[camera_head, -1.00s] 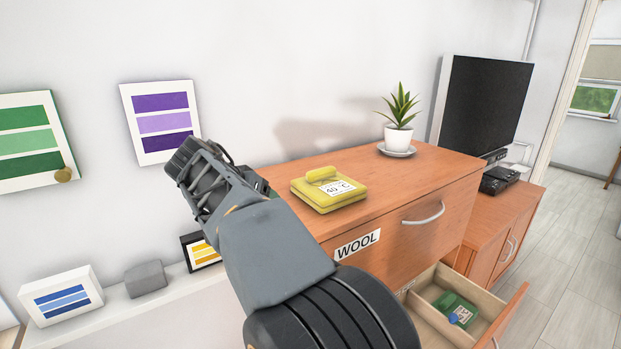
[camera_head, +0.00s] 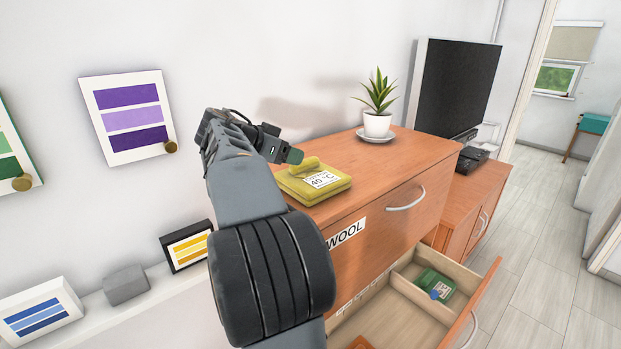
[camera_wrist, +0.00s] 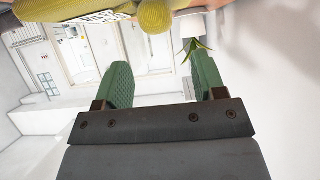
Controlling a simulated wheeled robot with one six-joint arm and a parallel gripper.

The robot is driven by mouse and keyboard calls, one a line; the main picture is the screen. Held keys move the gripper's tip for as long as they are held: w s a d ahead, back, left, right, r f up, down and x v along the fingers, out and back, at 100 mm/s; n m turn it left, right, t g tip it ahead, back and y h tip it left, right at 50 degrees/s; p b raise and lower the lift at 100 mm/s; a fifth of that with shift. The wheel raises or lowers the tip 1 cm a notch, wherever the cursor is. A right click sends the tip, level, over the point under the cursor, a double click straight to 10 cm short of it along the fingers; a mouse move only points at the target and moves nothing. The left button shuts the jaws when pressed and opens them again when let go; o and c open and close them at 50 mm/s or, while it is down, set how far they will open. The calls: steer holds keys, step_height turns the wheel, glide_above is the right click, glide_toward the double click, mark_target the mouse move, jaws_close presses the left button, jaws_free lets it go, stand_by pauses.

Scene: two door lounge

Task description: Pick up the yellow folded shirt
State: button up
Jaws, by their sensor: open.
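The yellow folded shirt (camera_head: 318,184) lies on top of the wooden dresser (camera_head: 385,155), with a white label reading 40 °C and a small rolled yellow piece on it. In the wrist view the yellow shirt (camera_wrist: 65,22) shows at the top edge, beyond the fingers. My gripper (camera_head: 296,157) is just beside the shirt's back left side, above the dresser top. Its two green fingers (camera_wrist: 165,82) are apart with nothing between them. My arm hides the left end of the dresser, and I cannot tell whether a finger touches the shirt.
A potted plant (camera_head: 377,120) on a saucer stands behind the shirt. An open lower drawer (camera_head: 395,318) holds a green folded item (camera_head: 436,283). A television (camera_head: 456,88) stands on a lower cabinet at right. A wall shelf (camera_head: 105,312) with small pictures is at left.

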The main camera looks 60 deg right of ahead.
mark_target(312, 175)
steer(key=shift+f+p+x, duration=0.2)
steer(key=shift+p+x, duration=0.25)
steer(key=shift+x, duration=0.9)
steer(key=shift+f+p+x, duration=0.15)
steer(key=shift+p+x, duration=0.3)
steer(key=shift+x, duration=0.85)
steer(key=shift+w+a, duration=0.15)
steer(key=shift+a, duration=0.05)
steer(key=shift+c, duration=0.3)
steer(key=c, duration=1)
